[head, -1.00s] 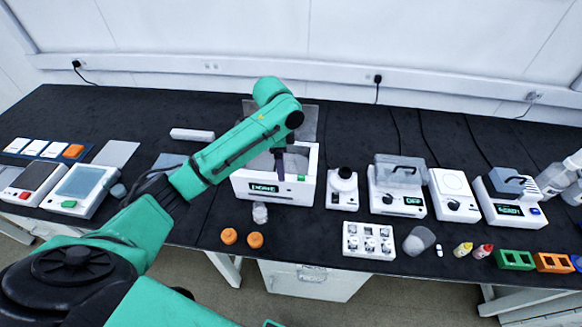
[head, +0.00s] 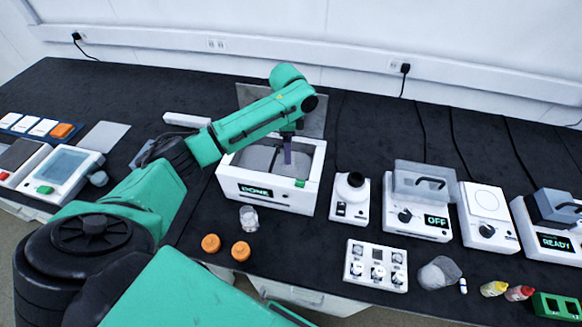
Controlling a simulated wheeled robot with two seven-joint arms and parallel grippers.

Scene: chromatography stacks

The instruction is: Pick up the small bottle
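A small clear bottle (head: 249,218) stands on the black bench, just in front of the white box (head: 262,197) whose display reads DONE. The box's lid is raised. My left gripper (head: 287,160) points down over the open box, behind the bottle and apart from it. Its fingers are dark and small here, and I cannot tell whether they are open or shut, or whether they hold anything. Small bottles with yellow (head: 494,289) and red (head: 519,293) tops lie at the front right. My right gripper is not in view.
Two orange caps (head: 210,243) (head: 240,251) sit near the bench's front edge by the clear bottle. A white rack (head: 376,270) with several small vials stands to the right. White devices line the bench further right. Bare bench lies between the box and the rack.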

